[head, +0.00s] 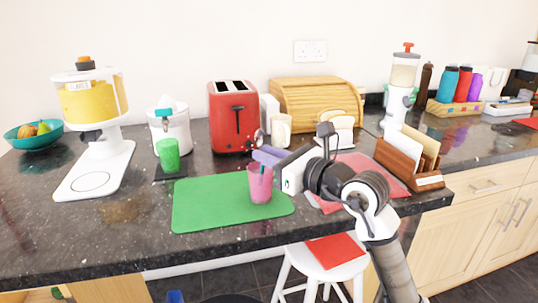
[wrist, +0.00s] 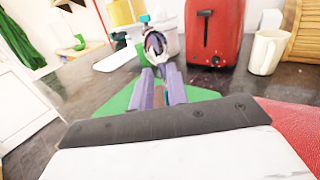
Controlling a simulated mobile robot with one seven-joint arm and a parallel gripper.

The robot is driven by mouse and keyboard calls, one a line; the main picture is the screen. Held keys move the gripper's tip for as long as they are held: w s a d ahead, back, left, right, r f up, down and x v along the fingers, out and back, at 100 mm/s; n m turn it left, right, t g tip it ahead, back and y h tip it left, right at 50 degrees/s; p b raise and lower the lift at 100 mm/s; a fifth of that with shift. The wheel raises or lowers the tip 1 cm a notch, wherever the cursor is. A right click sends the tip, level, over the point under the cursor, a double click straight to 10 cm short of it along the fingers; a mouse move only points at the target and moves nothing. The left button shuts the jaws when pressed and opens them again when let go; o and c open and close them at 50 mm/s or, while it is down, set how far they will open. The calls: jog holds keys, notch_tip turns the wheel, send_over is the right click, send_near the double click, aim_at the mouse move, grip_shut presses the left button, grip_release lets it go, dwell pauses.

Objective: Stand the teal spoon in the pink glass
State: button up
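The pink glass (head: 260,190) stands upright on the green mat (head: 205,205), near its right end. My gripper (head: 262,157) reaches in from the right, with its lavender fingers just above the glass rim. The fingers also show in the wrist view (wrist: 159,80), close together with a narrow teal strip between them, which looks like the teal spoon (wrist: 160,94). A thin dark streak shows inside the glass, perhaps the spoon's lower part. Most of the spoon is hidden by the fingers, and I cannot tell how deep it sits.
A green cup (head: 168,155) stands on a dark coaster left of the mat. The red toaster (head: 233,118), a cream mug (head: 281,130) and the wooden bread bin (head: 315,105) stand behind. A letter rack (head: 408,165) is right of my arm. The mat's left part is clear.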

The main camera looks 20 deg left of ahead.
jog(key=shift+o, duration=1.1)
jog(key=b+v, duration=0.2)
jog(key=v, duration=1.2)
jog(key=shift+b, duration=0.4)
